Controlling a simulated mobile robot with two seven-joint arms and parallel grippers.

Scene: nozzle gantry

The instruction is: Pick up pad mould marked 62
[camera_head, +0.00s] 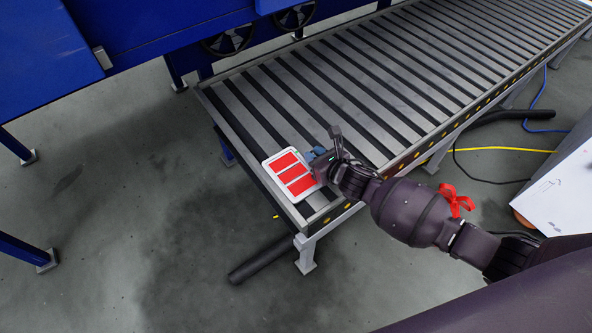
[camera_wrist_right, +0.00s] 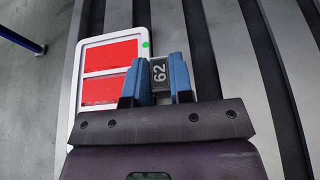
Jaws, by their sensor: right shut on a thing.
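The pad mould marked 62 is a white frame with red rectangular panels (camera_head: 292,175) lying at the near left end of the roller conveyor. In the right wrist view the white and red mould (camera_wrist_right: 110,70) lies left of the fingers, with a green dot at its upper right corner. Its dark tab marked 62 (camera_wrist_right: 160,75) sits between the blue fingers. My right gripper (camera_head: 318,157) is at the mould's right side; in the right wrist view the gripper (camera_wrist_right: 160,80) is shut on the tab. The lower part of the mould is hidden by the gripper body. My left gripper is not in view.
The roller conveyor (camera_head: 365,85) runs to the upper right, with bare rollers beyond the mould. A blue machine frame (camera_head: 150,30) with handwheels stands behind it. A black tube (camera_head: 262,260) lies on the floor at the near end. Cables and a white panel (camera_head: 560,190) are at right.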

